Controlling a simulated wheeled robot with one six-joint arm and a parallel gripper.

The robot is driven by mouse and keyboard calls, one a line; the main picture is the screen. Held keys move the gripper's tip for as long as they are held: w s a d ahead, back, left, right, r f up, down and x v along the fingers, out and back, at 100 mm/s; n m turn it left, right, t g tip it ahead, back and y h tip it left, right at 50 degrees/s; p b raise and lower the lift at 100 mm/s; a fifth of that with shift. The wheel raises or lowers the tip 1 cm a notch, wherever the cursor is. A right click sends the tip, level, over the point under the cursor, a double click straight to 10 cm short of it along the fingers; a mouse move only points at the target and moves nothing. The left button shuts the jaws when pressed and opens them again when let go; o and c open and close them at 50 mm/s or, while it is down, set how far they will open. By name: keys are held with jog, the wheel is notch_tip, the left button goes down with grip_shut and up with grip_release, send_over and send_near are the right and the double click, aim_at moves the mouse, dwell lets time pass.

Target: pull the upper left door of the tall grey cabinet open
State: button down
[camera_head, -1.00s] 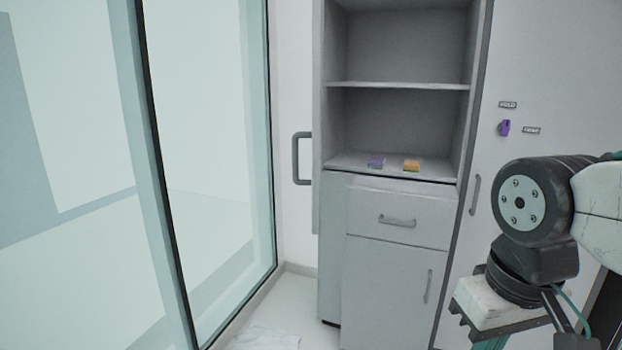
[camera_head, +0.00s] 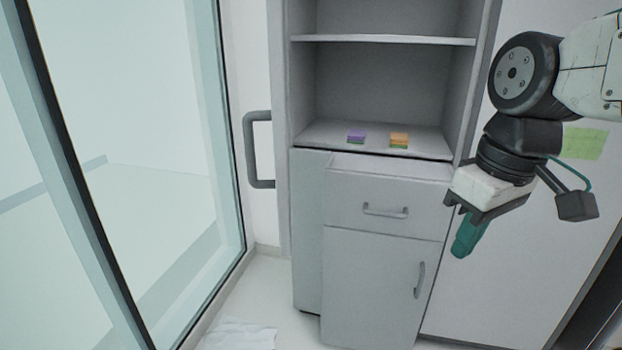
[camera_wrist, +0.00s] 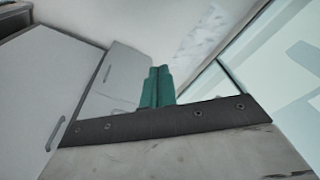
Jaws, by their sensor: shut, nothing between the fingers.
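The tall grey cabinet (camera_head: 385,95) stands at the picture's middle in the head view. Its upper left compartment is uncovered and shows shelves inside. The upper left door (camera_head: 281,150) stands swung out at the compartment's left side, seen nearly edge-on. Its grey bar handle (camera_head: 250,150) sticks out to the left. My gripper (camera_head: 461,250) is right of and apart from that door, in front of the cabinet's lower right part, pointing down. Its green fingers are together and empty; they also show in the wrist view (camera_wrist: 157,85). Nothing touches the handle.
A purple block (camera_head: 356,137) and an orange block (camera_head: 398,140) lie on the compartment floor. Below are a drawer (camera_head: 385,208) and a lower door (camera_head: 375,285) with handles. A glass wall (camera_head: 150,190) runs along the left. White cloth or paper (camera_head: 238,335) lies on the floor.

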jog(key=w+a+r+n+g+y, duration=0.15)
jog(key=w+a+r+n, duration=0.25)
jog(key=w+a+n, duration=0.45)
jog(key=w+a+r+n+y, duration=0.25)
jog(key=w+a+n, duration=0.2)
jog(key=w, duration=0.65)
jog(key=a+f, duration=0.7)
jog(key=f, duration=0.1)
jog(key=shift+w+a+f+h, duration=0.15)
jog(key=shift+w+a+h, duration=0.15)
jog(key=shift+h, duration=0.1)
